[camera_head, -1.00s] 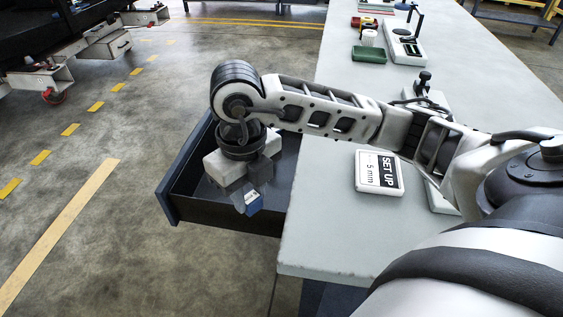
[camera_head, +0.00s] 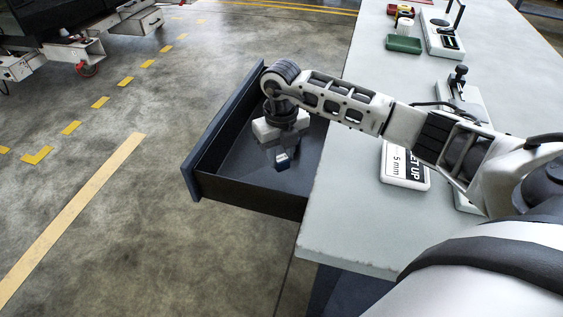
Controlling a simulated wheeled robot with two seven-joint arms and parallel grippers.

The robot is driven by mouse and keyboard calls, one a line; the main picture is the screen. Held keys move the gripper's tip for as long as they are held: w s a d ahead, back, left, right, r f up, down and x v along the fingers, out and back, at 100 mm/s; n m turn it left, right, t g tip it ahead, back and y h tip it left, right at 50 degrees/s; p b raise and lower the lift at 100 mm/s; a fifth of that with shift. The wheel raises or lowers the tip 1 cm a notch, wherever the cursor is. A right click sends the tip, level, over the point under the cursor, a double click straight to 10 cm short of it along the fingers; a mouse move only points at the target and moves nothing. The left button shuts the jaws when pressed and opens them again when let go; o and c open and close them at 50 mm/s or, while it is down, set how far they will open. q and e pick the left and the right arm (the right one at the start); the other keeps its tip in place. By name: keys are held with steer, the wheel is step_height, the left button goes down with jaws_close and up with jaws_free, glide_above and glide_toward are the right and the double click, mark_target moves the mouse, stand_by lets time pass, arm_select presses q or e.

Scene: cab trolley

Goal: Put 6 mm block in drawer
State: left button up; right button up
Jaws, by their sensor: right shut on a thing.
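The drawer (camera_head: 250,194) is pulled out from the left side of the bench, with a dark interior and a blue-grey front. My right gripper (camera_head: 281,163) points down inside the drawer's outline, towards its bench side. It is shut on a small blue and white block (camera_head: 282,161), which I take to be the 6 mm block; no marking on it is readable. I cannot tell whether the block touches the drawer floor. My left gripper is not in view.
The pale bench top (camera_head: 355,215) lies right of the drawer. A sign reading SET UP 5 mm (camera_head: 400,168) is partly hidden by my arm. A green tray (camera_head: 404,44) and a fixture (camera_head: 442,38) stand farther back. Open floor lies left of the drawer.

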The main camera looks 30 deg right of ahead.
mark_target(281, 155)
steer(key=shift+w+d+f, duration=0.15)
steer(key=shift+w+f, duration=0.05)
steer(key=shift+f, duration=1.65)
steer(key=shift+f, duration=0.15)
steer(key=o, duration=1)
step_height(281, 155, up, 12)
steer(key=shift+r, duration=0.2)
